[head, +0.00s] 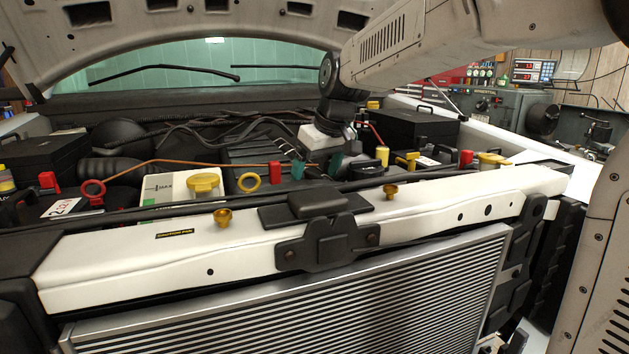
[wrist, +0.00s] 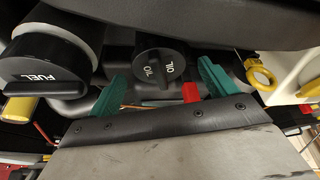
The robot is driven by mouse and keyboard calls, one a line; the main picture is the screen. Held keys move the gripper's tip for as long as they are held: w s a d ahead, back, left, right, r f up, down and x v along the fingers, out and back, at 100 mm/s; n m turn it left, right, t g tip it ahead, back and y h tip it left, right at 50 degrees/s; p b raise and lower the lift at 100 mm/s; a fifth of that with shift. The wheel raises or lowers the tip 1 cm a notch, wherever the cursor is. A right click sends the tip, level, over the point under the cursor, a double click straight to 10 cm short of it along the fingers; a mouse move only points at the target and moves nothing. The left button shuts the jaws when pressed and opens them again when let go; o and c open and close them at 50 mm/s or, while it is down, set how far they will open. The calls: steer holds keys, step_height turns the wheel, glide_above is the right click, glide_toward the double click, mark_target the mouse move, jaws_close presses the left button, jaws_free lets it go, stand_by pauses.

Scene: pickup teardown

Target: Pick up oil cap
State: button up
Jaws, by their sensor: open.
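The oil cap (wrist: 160,68) is a round black cap with a raised grip bar and white "OIL" lettering. In the wrist view it lies in the upper middle, beyond and between the fingertips, apart from both. My gripper (wrist: 163,82) is open and empty, with one green finger to each side of the cap. In the head view my gripper (head: 303,167) hangs low over the middle of the engine bay. I cannot make out the oil cap in the head view.
A black fuel cap (wrist: 48,75) on a white neck is left of the oil cap. A yellow ring (wrist: 259,72) is to its right. A red part (wrist: 191,92) shows between the fingers. The white front crossmember (head: 130,235) and raised hood (head: 180,22) bound the bay.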

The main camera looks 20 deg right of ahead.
steer(key=shift+c, duration=0.2)
steer(key=c, duration=1)
